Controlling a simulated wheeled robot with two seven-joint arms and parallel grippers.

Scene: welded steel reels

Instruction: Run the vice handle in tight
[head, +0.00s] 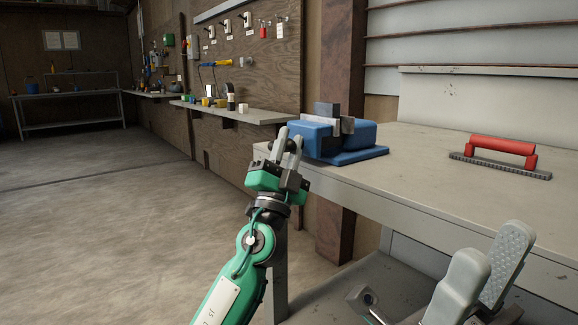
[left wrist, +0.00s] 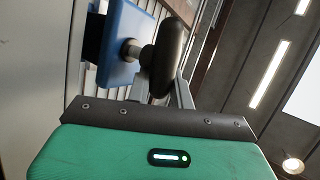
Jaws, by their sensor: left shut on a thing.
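The blue vice (head: 310,141) sits on the near-left corner of the grey workbench, its grey jaw plates upright with a dark block between them. How far the jaws are closed is unclear. My right gripper (head: 496,250) is open and empty at lower right, in front of the bench.
A red-handled brush (head: 500,150) lies on the workbench (head: 425,165), right of the vice. The bench top between them is clear. Behind, a wall shelf (head: 235,113) carries small items below hanging tools. Open concrete floor (head: 100,200) lies to the left.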

